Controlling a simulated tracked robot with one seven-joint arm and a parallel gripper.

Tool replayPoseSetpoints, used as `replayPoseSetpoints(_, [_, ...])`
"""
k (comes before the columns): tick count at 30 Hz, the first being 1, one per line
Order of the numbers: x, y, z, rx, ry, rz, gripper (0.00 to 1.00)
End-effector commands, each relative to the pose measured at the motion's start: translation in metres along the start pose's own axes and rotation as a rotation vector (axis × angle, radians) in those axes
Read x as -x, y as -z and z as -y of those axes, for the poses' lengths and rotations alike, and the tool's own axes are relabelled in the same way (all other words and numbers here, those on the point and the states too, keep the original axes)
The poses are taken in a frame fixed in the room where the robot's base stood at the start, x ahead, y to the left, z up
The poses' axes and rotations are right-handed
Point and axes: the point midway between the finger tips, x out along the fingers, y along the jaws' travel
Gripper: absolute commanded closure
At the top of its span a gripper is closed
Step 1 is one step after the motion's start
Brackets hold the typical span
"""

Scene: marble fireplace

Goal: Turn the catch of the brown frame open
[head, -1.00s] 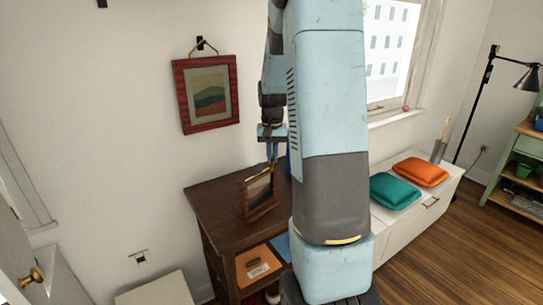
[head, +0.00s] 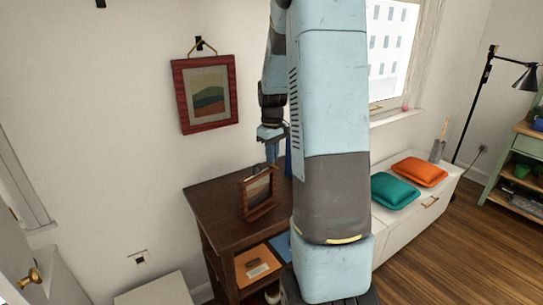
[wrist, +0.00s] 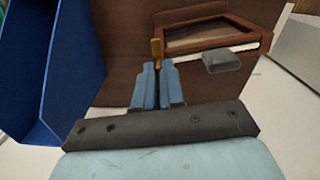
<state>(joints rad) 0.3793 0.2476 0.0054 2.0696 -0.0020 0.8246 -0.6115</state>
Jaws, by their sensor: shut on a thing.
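The brown frame (head: 257,212) stands tilted on the dark brown table, with its picture side showing in the head view. In the wrist view the frame (wrist: 235,20) is at the top, seen from its back edge. A small brass-coloured catch (wrist: 157,48) sticks out at its left corner. My gripper (wrist: 157,65) is shut on the catch, its two blue fingers close together at its near end. In the head view my gripper (head: 271,163) is just above the frame's upper right corner; the catch cannot be made out there. A grey tab (wrist: 222,61) sits beside the frame's edge.
The brown table (head: 205,205) has a shelf with an orange item (head: 250,270). A blue upright holder (wrist: 50,70) stands close left of my gripper in the wrist view. A red frame (head: 232,95) hangs on the wall. A white bench (head: 410,215) with cushions stands to the right.

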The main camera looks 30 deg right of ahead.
Motion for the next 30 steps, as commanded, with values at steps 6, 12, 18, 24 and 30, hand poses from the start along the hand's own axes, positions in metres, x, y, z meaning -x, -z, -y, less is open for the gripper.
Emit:
replayPoseSetpoints(6, [0.0002,0.0001,-0.0004,0.039,0.0,0.0,1.0])
replayPoseSetpoints(12, [0.0002,0.0001,-0.0003,0.045,0.0,0.0,1.0])
replayPoseSetpoints(18, [0.0002,0.0001,-0.0003,0.045,0.0,0.0,1.0])
replayPoseSetpoints(24, [0.0002,0.0,-0.0004,0.044,0.0,0.0,0.74])
replayPoseSetpoints(30, [0.0001,0.0,-0.0004,0.044,0.0,0.0,0.65])
